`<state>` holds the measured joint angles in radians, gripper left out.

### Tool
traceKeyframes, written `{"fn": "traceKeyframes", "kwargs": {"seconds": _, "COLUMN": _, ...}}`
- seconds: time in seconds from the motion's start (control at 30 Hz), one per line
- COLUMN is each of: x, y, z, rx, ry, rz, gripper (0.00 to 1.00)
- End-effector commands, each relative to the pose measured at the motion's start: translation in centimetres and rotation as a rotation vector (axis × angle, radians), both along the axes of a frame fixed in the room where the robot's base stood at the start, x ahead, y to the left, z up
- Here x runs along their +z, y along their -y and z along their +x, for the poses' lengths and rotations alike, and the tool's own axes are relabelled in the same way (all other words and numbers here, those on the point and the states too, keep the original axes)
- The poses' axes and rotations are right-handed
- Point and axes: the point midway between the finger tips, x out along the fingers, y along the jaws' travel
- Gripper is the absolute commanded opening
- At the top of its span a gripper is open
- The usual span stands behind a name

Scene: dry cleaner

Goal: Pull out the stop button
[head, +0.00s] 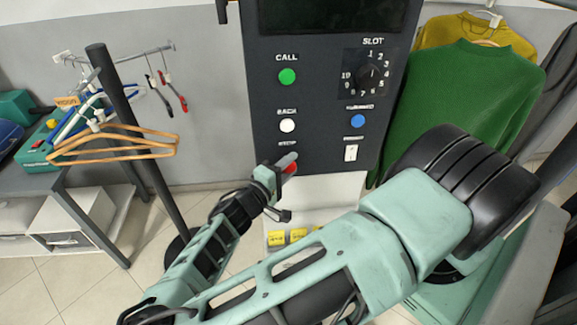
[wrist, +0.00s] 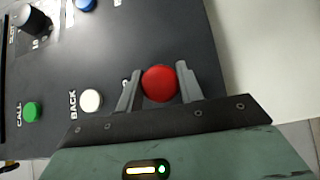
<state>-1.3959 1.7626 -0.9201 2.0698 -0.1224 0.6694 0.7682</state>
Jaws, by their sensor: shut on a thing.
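The red stop button (wrist: 159,83) is round and sits on the dark control panel (wrist: 140,35). In the wrist view my gripper (wrist: 159,88) has one finger on each side of the button, shut on it. In the head view my gripper (head: 282,170) is at the lower left of the panel, below the STOP label. Only a small red part of the button (head: 290,168) shows there, and the fingers hide the rest. How far the button stands out from the panel is hard to tell.
Near the gripper are the white BACK button (head: 287,126), green CALL button (head: 288,76), blue button (head: 358,121), white switch (head: 351,152) and SLOT dial (head: 373,75). Green clothing (head: 460,100) hangs to the right. A rack with wooden hangers (head: 115,143) stands left.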

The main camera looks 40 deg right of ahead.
Motion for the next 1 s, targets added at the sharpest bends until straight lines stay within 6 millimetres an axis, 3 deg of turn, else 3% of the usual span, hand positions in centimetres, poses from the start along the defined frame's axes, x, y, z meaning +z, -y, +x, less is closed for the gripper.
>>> {"fn": "traceKeyframes", "kwargs": {"seconds": 0.13, "x": -0.3, "y": -0.9, "z": -1.3, "rx": 0.000, "ry": -0.002, "rz": 0.001, "gripper": 0.00}}
{"fn": "traceKeyframes", "kwargs": {"seconds": 0.37, "x": -0.1, "y": -0.9, "z": -1.4, "rx": -0.002, "ry": -0.002, "rz": 0.001, "gripper": 0.00}}
{"fn": "traceKeyframes", "kwargs": {"seconds": 0.4, "x": -0.1, "y": -0.9, "z": -1.4, "rx": -0.002, "ry": -0.002, "rz": 0.001, "gripper": 0.48}}
{"fn": "traceKeyframes", "kwargs": {"seconds": 0.43, "x": -0.1, "y": -0.9, "z": -1.4, "rx": -0.002, "ry": -0.002, "rz": 0.001, "gripper": 0.56}}
{"fn": "traceKeyframes", "kwargs": {"seconds": 0.77, "x": -0.1, "y": -1.0, "z": -1.3, "rx": -0.001, "ry": -0.001, "rz": 0.001, "gripper": 0.57}}
{"fn": "traceKeyframes", "kwargs": {"seconds": 1.0, "x": -0.6, "y": -4.1, "z": -1.9, "rx": 0.002, "ry": 0.000, "rz": 0.005, "gripper": 0.57}}
